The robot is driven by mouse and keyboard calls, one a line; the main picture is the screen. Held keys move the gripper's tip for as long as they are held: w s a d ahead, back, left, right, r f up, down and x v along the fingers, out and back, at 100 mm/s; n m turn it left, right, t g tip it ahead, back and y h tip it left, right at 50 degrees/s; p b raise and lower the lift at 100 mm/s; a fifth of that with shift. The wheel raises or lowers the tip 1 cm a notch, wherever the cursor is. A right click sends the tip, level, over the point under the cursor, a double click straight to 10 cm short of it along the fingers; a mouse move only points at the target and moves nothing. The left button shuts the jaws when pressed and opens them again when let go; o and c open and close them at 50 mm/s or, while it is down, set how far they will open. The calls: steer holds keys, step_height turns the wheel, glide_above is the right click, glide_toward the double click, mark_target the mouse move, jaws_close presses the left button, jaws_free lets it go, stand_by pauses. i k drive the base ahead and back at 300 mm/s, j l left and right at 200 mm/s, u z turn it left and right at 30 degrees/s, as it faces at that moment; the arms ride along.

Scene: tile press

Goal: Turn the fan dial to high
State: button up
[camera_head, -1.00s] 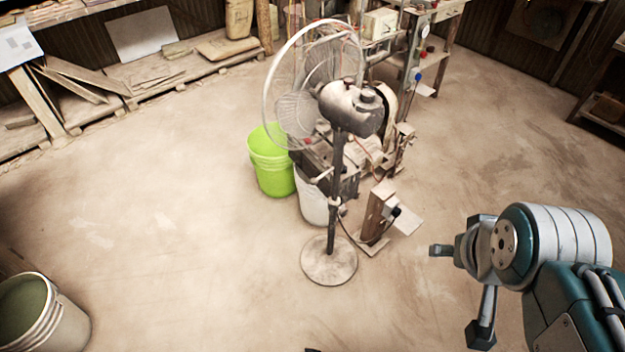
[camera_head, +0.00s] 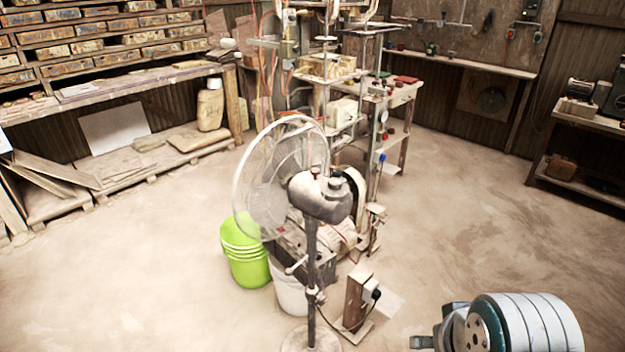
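The pedestal fan (camera_head: 320,197) stands upright on the floor near the middle of the view, its round wire cage (camera_head: 262,185) facing left. Its grey motor housing faces me, with a small reddish-brown knob (camera_head: 315,173) and a darker rounded part on top. I cannot tell which part is the speed dial or what it is set to. My gripper (camera_head: 425,342) shows only in part at the bottom edge, right of the fan and well apart from it. Its fingertips are cut off, so its opening is unclear.
A lime-green bucket (camera_head: 243,255) and a white bucket (camera_head: 289,288) stand close behind the fan pole. A wooden block stand (camera_head: 357,300) is just right of the pole. The cluttered press machine stands behind. Floor is clear left and right.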

mark_target(335, 182)
steer(key=i+l, duration=0.35)
steer(key=l, duration=0.15)
steer(key=i+l, duration=0.35)
steer(key=l, duration=0.1)
